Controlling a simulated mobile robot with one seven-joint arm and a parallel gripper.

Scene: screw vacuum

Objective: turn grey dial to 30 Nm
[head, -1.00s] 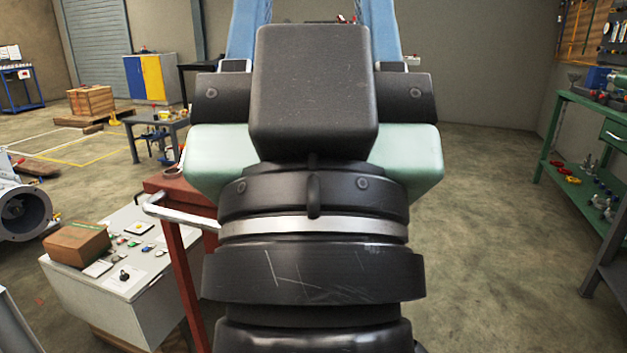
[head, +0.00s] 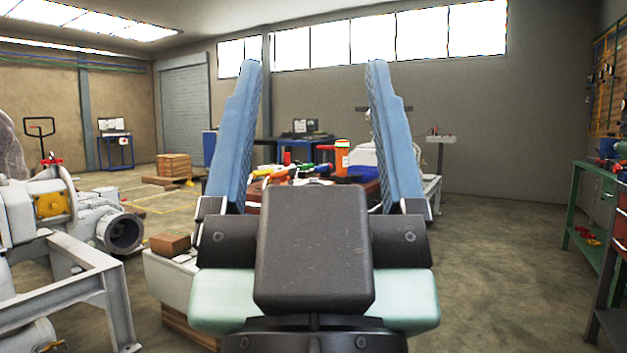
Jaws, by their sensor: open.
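My gripper (head: 313,68) is open and empty, with its two blue fingers pointing up and away, spread wide apart. It hangs in free air in front of a table or cart of tools. I cannot make out a grey dial or a 30 Nm scale. An orange cylindrical thing with a green and white top (head: 342,155) stands upright beyond the gap between the fingers. Whether it bears the dial cannot be told. My gripper's body hides much of what is below.
Several coloured hand tools lie around the orange thing. A grey-white control cabinet (head: 166,278) with a cardboard box (head: 170,244) stands low left. White machinery (head: 82,215) fills the left. A green workbench (head: 590,205) stands right. Floor is clear at right.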

